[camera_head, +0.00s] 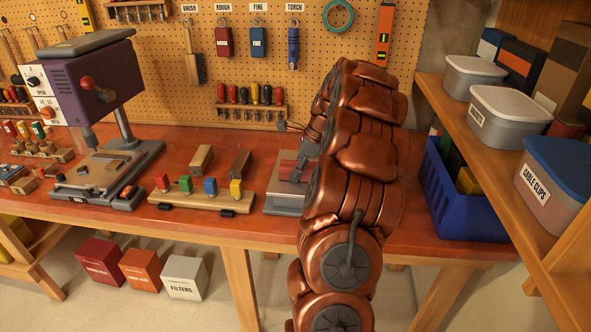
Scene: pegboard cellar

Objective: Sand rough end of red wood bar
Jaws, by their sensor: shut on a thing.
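My gripper (302,164) is mostly hidden behind my copper-coloured arm. Its dark grey fingers show at the arm's left edge, shut on a small dark red block that looks like the red wood bar (288,170). The bar is over or on a grey metal stand (284,201) on the workbench; I cannot tell whether it touches it. Which end is rough does not show. A red block hangs under the ROUGH label (223,42) and a blue block (258,42) under FINE on the pegboard.
Left of the stand, a wooden rack (228,203) holds red, green, blue and yellow pieces, with two brown wood bars (201,158) behind. A purple drill press (92,80) stands further left. A blue bin (462,215) and a shelf of boxes (440,95) bound the right.

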